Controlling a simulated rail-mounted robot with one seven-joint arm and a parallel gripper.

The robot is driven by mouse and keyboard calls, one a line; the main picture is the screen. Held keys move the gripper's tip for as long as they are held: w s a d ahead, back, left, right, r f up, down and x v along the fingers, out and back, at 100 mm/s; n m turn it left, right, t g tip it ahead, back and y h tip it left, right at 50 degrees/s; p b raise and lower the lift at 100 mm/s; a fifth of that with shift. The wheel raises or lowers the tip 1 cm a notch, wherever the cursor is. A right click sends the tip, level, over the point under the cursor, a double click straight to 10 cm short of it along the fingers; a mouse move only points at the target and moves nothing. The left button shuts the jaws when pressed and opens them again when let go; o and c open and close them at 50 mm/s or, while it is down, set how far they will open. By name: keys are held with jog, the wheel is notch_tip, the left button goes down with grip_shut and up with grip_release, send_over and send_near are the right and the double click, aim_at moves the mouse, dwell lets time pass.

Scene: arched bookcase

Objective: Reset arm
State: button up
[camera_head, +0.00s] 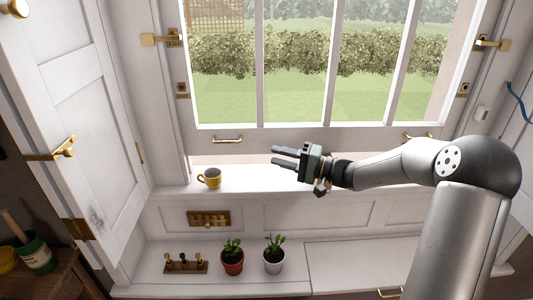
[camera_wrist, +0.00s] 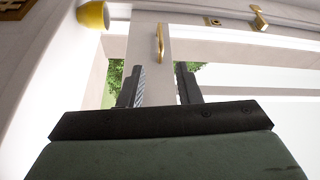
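My gripper (camera_head: 289,157) hangs in front of the window, just above the white sill, with its fingers pointing left. Its two fingers are apart, with nothing between them. In the wrist view my gripper (camera_wrist: 163,85) also shows two separated fingers, with the white window frame and a brass handle (camera_wrist: 160,42) beyond them. My arm reaches in from the right side of the head view. A yellow mug (camera_head: 210,178) stands upright on the sill to the left of my gripper, apart from it. The mug also shows in part at the top left of the wrist view (camera_wrist: 92,15).
The sash window (camera_head: 310,131) is raised slightly above the sill (camera_head: 350,192). A white door (camera_head: 75,110) stands at the left.

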jog(key=shift+s+d, duration=0.1)
jog(key=shift+d, duration=0.15)
jog(key=shift+a, duration=0.1)
jog(key=s+a+n+g+h+p, duration=0.2)
jog(key=s+a+g+h+p, duration=0.2)
jog(key=s, duration=0.6)
jog(key=s+a+n+g+h+p, duration=0.1)
jog(key=s+a+g+h+p, duration=0.25)
jog(key=s, duration=0.65)
jog(key=s+d+r+h+p, duration=0.2)
jog(key=s+d+h+p, duration=0.1)
jog(key=s, duration=0.4)
jog(key=s+d+r+h+p, duration=0.3)
jog(key=s+d+h, duration=0.3)
jog(key=s+d, duration=0.2)
jog(key=shift+s+n, duration=0.15)
jog(key=shift+n, duration=0.15)
jog(key=shift+r, duration=0.1)
